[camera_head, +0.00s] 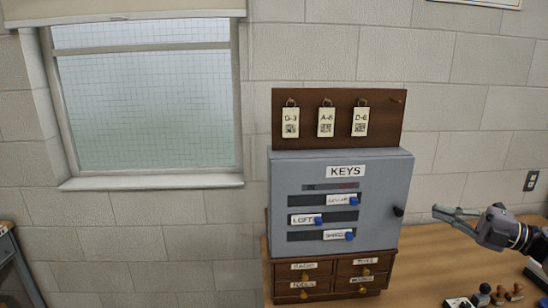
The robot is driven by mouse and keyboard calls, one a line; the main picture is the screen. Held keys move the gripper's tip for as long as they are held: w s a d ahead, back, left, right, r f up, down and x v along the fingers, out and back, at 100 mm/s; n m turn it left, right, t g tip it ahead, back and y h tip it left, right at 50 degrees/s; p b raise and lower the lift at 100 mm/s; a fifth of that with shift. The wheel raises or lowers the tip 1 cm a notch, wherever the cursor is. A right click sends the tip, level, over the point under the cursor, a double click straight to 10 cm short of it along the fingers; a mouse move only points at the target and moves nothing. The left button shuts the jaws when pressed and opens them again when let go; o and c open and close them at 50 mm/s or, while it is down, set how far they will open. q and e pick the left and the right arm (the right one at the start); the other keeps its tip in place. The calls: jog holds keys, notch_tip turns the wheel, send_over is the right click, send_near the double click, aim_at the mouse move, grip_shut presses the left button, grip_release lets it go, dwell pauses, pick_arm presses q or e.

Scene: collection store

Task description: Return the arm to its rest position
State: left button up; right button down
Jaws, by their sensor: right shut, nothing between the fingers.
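My right gripper (437,211) comes in from the right edge, its fingers pointing left. It is shut and empty. It is to the right of the grey key cabinet (283,180), apart from the black knob (398,211) on the cabinet's right side, and appears above the wooden table. My left gripper is not in view. The cabinet's door is shut and marked KEYS. It bears three slots with blue-knobbed sliders, one labelled LOFT (306,219).
The cabinet stands on a small wooden drawer unit (333,282) on the table (430,270). A brown board (385,96) above holds three tags on hooks, with a bare hook at right. Small dark and wooden items (500,296) lie front right. A window (145,105) is at left.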

jog(key=w+a+f+m+t+h, duration=0.2)
jog(key=a+f+m+t+h, duration=0.75)
jog(key=a+f+m, duration=0.55)
jog(key=s+a+f+m+g+h, duration=0.2)
jog(key=s+f+m+g+h, duration=0.8)
jog(key=s+f, duration=0.85)
jog(key=s+a+m+g+y, duration=0.25)
jog(key=s+g, duration=0.25)
jog(key=s, duration=1.6)
notch_tip(320, 180, down, 30)
jog(key=s+g+b, duration=0.2)
jog(key=b, duration=0.2)
pick_arm(q)
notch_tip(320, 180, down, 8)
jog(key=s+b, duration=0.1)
jog(key=b, duration=0.2)
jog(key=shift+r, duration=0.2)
pick_arm(e)
jog(key=s+d+f, duration=0.2)
jog(key=s+f, duration=0.6)
jog(key=f, duration=0.2)
jog(key=s+d+f, duration=0.1)
jog(key=s+f, duration=0.7)
jog(key=f, duration=0.2)
jog(key=shift+s+d+f+g, duration=0.35)
jog(key=shift+g, duration=0.1)
